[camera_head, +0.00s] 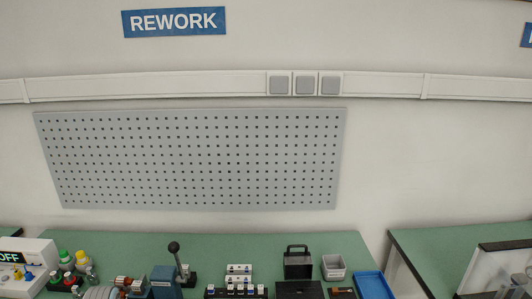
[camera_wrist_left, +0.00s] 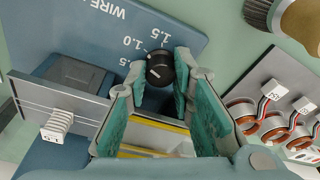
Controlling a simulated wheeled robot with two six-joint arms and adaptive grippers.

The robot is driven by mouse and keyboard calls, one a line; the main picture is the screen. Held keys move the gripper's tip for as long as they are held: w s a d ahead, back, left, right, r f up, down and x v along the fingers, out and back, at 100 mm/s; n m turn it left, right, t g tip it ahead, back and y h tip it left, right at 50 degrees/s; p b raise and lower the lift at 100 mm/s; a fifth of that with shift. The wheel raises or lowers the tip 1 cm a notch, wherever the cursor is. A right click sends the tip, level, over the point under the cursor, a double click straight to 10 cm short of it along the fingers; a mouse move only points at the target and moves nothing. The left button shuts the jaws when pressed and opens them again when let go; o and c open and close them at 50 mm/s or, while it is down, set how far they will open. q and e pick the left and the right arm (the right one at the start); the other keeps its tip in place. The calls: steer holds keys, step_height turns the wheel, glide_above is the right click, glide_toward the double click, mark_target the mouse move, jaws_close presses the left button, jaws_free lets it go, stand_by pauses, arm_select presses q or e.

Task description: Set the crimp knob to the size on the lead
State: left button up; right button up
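In the left wrist view, a round black crimp knob (camera_wrist_left: 160,70) with a white line across its face sits on a blue-grey panel (camera_wrist_left: 75,35). The panel reads WIRE, with 1.0, 1.5 and a partly hidden number ending in 5 around the knob. The two teal-padded fingers of my left gripper (camera_wrist_left: 160,72) stand on either side of the knob. I cannot tell whether they press on it. Tagged leads (camera_wrist_left: 274,90) come from copper coils at the right; their print is too small to read. My right gripper is not in view.
A wooden brush handle (camera_wrist_left: 300,22) is near the upper right of the wrist view. A grey plate (camera_wrist_left: 60,103) stands at left. In the head view, a black-knobbed lever (camera_head: 174,248), a blue tray (camera_head: 373,285) and a grey bin (camera_head: 333,266) occupy the green bench (camera_head: 110,243).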

arm_select(q)
steer(key=shift+s+r+m+p, duration=0.15)
steer(key=shift+m+p, duration=0.35)
steer(key=shift+m, duration=0.5)
steer(key=m, duration=0.2)
steer(key=shift+m+h, duration=0.3)
steer(key=shift+h, duration=0.1)
steer(key=m, duration=0.2)
steer(key=shift+a+m, duration=0.1)
steer(key=shift+m, duration=0.2)
steer(key=m, duration=0.2)
steer(key=shift+f+m+h, duration=0.2)
steer(key=shift+m+h, duration=0.2)
steer(key=o, duration=0.8)
steer(key=shift+o, duration=0.2)
steer(key=shift+r, duration=0.1)
